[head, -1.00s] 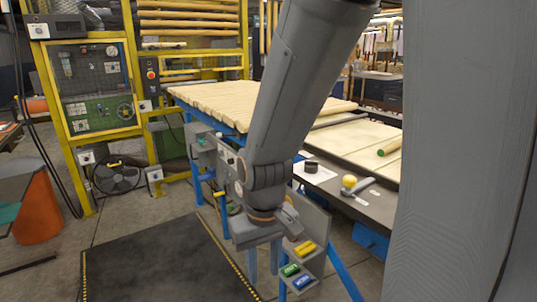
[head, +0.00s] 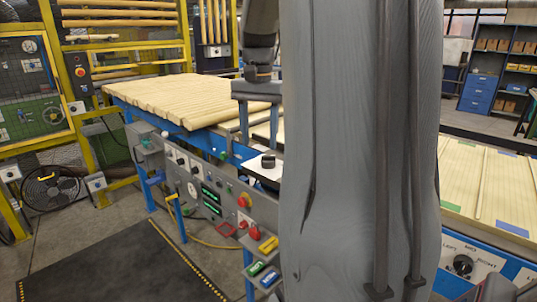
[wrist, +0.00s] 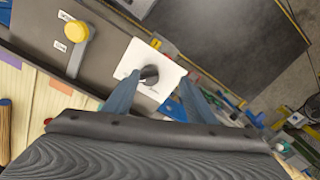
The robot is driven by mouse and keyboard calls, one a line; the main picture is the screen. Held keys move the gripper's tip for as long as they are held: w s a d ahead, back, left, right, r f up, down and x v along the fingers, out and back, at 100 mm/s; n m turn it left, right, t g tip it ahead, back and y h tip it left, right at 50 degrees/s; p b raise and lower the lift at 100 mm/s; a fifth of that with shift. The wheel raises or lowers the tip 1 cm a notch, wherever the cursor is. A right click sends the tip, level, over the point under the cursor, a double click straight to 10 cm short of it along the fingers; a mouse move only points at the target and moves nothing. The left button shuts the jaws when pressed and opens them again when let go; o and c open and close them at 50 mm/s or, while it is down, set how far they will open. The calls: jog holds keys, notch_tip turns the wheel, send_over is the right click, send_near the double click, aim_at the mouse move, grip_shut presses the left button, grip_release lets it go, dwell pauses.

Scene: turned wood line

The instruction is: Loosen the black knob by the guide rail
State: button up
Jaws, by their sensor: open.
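A black knob (head: 268,161) stands on a white plate (head: 256,174) at the edge of the machine table. It also shows in the wrist view (wrist: 149,75), upright on the white plate (wrist: 133,60). My gripper (head: 257,146) is open and empty, pointing down above the plate. In the wrist view my gripper (wrist: 160,80) has its blue-grey fingers either side of the knob in the picture. I cannot tell how much height is left between fingertips and knob. A grey bar (wrist: 77,60) with a yellow round knob (wrist: 75,32) lies beside the plate.
A control panel (head: 220,190) with buttons and a red knob faces the floor below. Wooden bars (head: 170,98) lie on the table behind. A dark mat (head: 120,265) covers the floor at the left. My grey column hides the middle right.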

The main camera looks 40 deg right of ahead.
aim_at(268, 161)
jog(key=d+r, duration=0.1)
jog(key=d+m, duration=0.1)
jog(key=shift+s+d+r, duration=0.35)
jog(key=shift+d+r, duration=0.05)
jog(key=shift+f+p, duration=0.45)
jog(key=shift+f, duration=3.3)
jog(key=c, duration=1)
